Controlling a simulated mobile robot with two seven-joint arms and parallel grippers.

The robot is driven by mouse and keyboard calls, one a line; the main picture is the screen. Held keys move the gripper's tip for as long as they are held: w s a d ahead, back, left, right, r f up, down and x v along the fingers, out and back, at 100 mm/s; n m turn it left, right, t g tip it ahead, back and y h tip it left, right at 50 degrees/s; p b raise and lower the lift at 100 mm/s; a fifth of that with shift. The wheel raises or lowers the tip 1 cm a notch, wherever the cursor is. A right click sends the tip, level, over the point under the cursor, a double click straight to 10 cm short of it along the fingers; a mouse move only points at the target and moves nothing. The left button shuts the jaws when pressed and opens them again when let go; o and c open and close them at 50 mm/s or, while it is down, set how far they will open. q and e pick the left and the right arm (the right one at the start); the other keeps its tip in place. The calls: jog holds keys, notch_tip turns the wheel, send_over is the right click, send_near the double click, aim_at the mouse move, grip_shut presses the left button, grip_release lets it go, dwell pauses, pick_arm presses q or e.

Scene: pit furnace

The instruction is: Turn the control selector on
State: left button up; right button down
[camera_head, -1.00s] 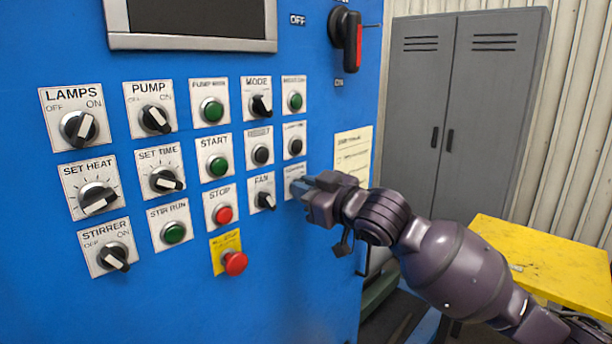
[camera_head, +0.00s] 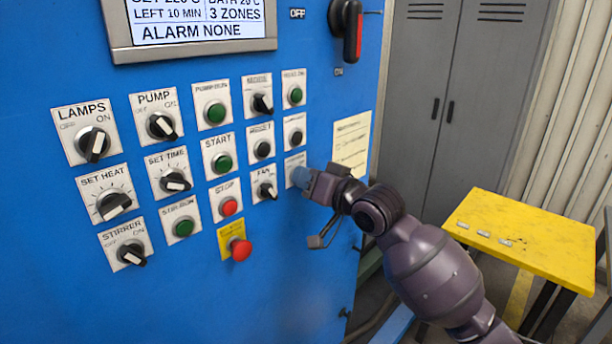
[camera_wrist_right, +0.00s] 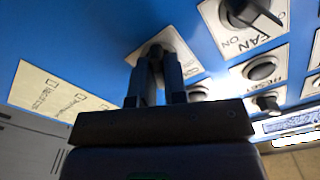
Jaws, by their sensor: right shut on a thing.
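The control selector's white plate (camera_head: 291,162) is at the lower right of the button grid on the blue panel, and its knob is mostly hidden by my right gripper (camera_head: 303,177) in the head view. In the right wrist view, the two dark fingers of my right gripper (camera_wrist_right: 159,68) are closed around the selector knob (camera_wrist_right: 153,50). The knob's pointer and exact angle are hard to make out. The panel display (camera_head: 195,22) is lit and shows text, including "ALARM NONE". My left gripper is out of view.
The FAN selector (camera_head: 266,190) and a red stop button (camera_head: 229,208) sit left of my gripper. A large red-handled switch (camera_head: 352,30) is above. A yellow table (camera_head: 530,238) stands at the right, before grey lockers (camera_head: 470,110).

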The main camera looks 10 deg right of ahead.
jog(key=shift+m, duration=0.3)
jog(key=c, duration=1.2)
grip_release()
jog(key=shift+o, duration=0.2)
jog(key=b+v, duration=0.1)
jog(key=v, duration=1)
jog(key=shift+b, duration=0.4)
jog(key=shift+w, duration=0.1)
